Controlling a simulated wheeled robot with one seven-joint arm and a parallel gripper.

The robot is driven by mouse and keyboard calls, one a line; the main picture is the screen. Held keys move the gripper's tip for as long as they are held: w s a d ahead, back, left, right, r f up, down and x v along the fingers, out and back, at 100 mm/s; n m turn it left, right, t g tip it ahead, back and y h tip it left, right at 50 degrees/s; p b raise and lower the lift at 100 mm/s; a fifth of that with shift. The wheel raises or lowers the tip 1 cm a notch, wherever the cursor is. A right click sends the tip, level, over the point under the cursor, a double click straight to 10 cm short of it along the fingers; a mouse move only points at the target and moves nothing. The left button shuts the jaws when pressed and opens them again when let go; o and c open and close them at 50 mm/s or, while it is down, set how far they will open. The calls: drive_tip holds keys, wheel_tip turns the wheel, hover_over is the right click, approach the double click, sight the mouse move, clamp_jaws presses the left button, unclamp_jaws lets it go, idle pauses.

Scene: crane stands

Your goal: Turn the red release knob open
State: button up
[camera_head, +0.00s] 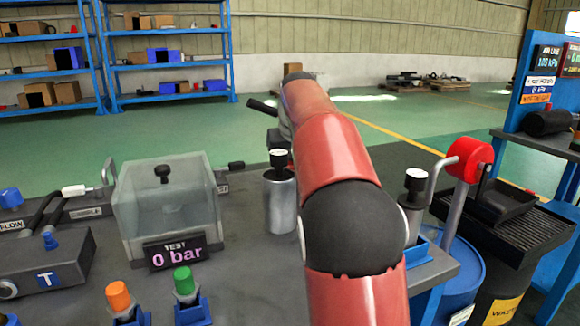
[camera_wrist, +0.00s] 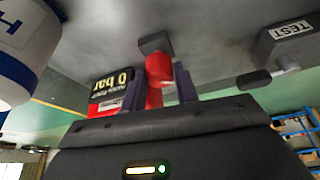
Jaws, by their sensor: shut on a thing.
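The red release knob (camera_wrist: 159,68) shows in the wrist view, next to a small dark grey block (camera_wrist: 155,42). My gripper (camera_wrist: 160,78) is shut on the knob, with one dark finger on each side of it. A red body shows below the knob, partly hidden by the fingers. A small display (camera_wrist: 112,86) reading "0 bar" is beside it, upside down in this view. In the head view my red arm reaches away over the bench and hides the knob and the fingers. How far the knob is turned cannot be told.
A lever with a black grip (camera_wrist: 254,79) by a grey "TEST" block (camera_wrist: 291,42) is near my gripper. A white and blue cylinder (camera_wrist: 22,38) stands on the other side. The head view shows a clear box (camera_head: 165,205) and a metal cylinder (camera_head: 281,205) left of my arm.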

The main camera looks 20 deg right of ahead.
drive_tip(key=o, duration=1)
drive_tip(key=shift+r, duration=0.1)
drive_tip(key=v, duration=0.7)
drive_tip(key=shift+s+r, duration=0.15)
drive_tip(key=shift+r, duration=0.1)
